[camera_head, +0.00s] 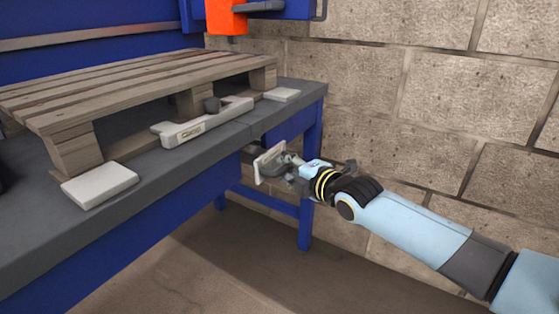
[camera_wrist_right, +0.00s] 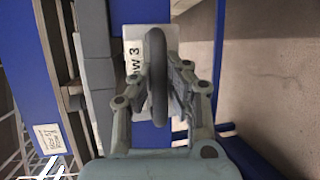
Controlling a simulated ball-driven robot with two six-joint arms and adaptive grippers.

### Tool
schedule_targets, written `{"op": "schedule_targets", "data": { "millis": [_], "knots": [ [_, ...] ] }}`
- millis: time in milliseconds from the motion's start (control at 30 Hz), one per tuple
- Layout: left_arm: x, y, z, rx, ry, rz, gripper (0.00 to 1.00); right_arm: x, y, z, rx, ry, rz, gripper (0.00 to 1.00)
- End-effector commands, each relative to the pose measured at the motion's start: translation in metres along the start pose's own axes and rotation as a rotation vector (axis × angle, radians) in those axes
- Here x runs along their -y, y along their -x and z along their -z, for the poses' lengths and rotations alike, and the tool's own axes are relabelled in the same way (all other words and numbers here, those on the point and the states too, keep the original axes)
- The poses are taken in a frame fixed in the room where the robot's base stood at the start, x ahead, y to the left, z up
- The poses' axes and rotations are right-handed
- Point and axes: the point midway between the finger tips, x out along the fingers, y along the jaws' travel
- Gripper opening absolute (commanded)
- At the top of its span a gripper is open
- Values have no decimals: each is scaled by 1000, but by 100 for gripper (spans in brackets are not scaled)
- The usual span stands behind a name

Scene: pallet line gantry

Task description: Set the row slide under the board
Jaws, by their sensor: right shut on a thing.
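A pale plate (camera_head: 268,164) stands upright just off the front edge of the grey board (camera_head: 255,128), near its right end and a little below its top. In the right wrist view the same pale plate (camera_wrist_right: 135,55) carries the partly hidden print "W 3". A dark rounded handle (camera_wrist_right: 157,60) stands out in front of it. My right gripper (camera_head: 287,161) is shut on this handle, with a finger on each side. Dark parts behind the plate reach toward the board's underside; how they join is hidden. My left gripper is not in view.
A wooden pallet (camera_head: 130,85) rests on the board. A pale bar (camera_head: 205,122) with a dark knob lies along its front, between two white pads (camera_head: 100,185) (camera_head: 283,94). Blue legs (camera_head: 305,220) stand below. A block wall (camera_head: 430,110) is at the right.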

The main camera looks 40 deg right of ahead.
Motion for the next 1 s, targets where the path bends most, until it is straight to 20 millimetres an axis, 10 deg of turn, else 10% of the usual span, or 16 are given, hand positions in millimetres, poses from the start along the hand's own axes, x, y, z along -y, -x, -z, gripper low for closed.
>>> {"op": "schedule_targets", "data": {
  "millis": [400,1000],
  "knots": [
    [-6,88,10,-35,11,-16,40,9,81,-34,-3,5,4,0],
    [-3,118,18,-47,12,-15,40,31,139,-58,-3,5,1,0]
  ]
}}
